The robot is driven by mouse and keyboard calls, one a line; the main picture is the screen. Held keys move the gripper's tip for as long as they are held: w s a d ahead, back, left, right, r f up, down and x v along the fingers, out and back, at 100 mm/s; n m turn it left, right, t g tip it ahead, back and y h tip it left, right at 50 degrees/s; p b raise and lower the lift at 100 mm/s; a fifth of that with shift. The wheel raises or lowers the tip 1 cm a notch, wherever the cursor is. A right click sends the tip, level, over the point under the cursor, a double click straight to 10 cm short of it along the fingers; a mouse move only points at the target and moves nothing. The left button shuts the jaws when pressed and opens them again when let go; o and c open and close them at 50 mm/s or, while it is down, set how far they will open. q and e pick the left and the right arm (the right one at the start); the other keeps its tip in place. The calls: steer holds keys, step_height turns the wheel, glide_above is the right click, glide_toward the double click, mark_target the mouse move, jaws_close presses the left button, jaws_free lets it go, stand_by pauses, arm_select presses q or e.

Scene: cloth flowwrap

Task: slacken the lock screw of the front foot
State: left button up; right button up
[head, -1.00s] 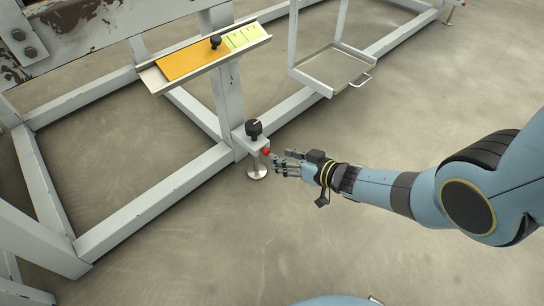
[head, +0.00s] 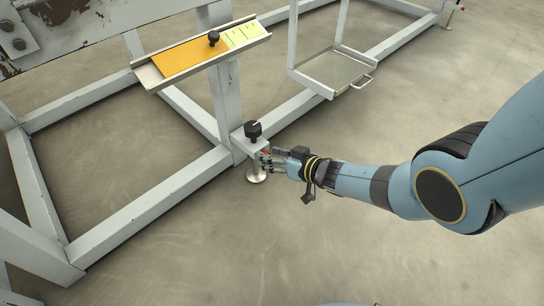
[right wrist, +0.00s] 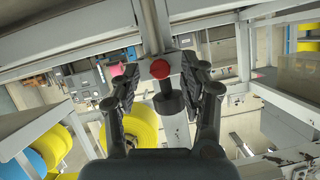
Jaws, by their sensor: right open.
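The front foot (head: 256,176) is a bright metal stem with a round pad, under a pale corner block of the frame. A black knob (head: 253,130) stands on top of the block. The red lock screw head (head: 267,152) sits on the block's side, partly hidden by my fingers in the head view. My right gripper (head: 268,161) is open at the screw. In the right wrist view the red head (right wrist: 160,69) shows between the two spread fingers (right wrist: 160,85), with a gap on each side. Whether a fingertip touches it cannot be told. My left gripper is not in view.
The pale steel frame (head: 150,203) runs along the floor behind and left of the foot. A tray with an orange sheet (head: 190,59) juts out above it. A hanging metal tray (head: 335,72) is farther back. The floor (head: 400,100) to the right is clear.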

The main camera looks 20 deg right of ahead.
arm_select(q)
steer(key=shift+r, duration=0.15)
arm_select(e)
jaws_close()
stand_by(0.4)
